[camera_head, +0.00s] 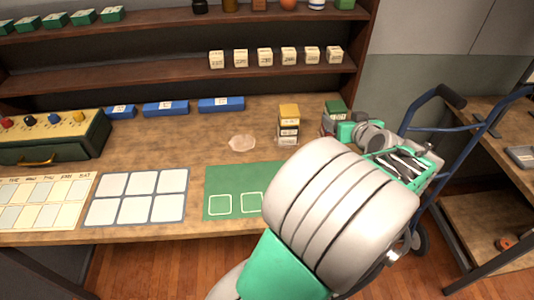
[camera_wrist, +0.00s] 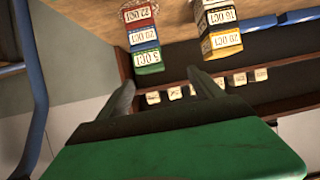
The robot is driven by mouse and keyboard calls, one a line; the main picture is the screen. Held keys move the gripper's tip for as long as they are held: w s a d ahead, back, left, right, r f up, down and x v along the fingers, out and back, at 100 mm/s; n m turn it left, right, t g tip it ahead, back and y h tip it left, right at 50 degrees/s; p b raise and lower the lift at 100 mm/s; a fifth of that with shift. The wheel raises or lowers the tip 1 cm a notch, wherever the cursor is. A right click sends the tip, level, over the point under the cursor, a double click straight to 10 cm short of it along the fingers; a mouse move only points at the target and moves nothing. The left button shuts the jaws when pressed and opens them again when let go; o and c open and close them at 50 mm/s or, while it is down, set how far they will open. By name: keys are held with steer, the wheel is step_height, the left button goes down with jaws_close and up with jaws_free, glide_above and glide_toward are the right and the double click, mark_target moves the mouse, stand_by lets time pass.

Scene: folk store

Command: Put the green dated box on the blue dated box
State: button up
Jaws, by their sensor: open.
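The green dated box (camera_wrist: 149,57) shows in the wrist view, which sees the scene upside down. It is at the top of a stack, resting on the blue dated box (camera_wrist: 143,35), with a red dated box (camera_wrist: 138,13) beneath. In the head view, the green box (camera_head: 337,106) shows at the right of the table, and my arm hides part of its stack. My gripper (camera_wrist: 160,78) is open and empty, its two fingers spread and apart from the green box. The fingertips cannot be made out in the head view.
A second stack with a yellow box (camera_head: 289,111) on top stands left of the green one. A green mat (camera_head: 240,184) and a white grid card (camera_head: 137,196) lie at the table's front. Blue blocks (camera_head: 165,108) lie at the back, below shelves (camera_head: 180,74). A blue hand truck (camera_head: 440,130) stands right.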

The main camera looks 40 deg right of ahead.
steer(key=w+a+f+n+g+y, duration=0.1)
steer(key=w+a+y, duration=0.15)
steer(key=a, duration=0.55)
steer(key=w+a+f+n+g+y, duration=0.1)
steer(key=w+a+n, duration=0.1)
steer(key=w+a, duration=0.35)
steer(key=w+a+f+n+g+y, duration=0.1)
steer(key=w+a+f+g+y, duration=0.1)
steer(key=a, duration=0.8)
steer(key=s+a+n+g, duration=0.1)
steer(key=s+a, duration=0.3)
steer(key=a, duration=0.4)
steer(key=s+a+n+g, duration=0.1)
steer(key=s+a+g, duration=0.2)
steer(key=a, duration=0.6)
steer(key=shift+s+f+y, duration=0.35)
steer(key=shift+s+y, duration=0.1)
steer(key=shift+s, duration=0.6)
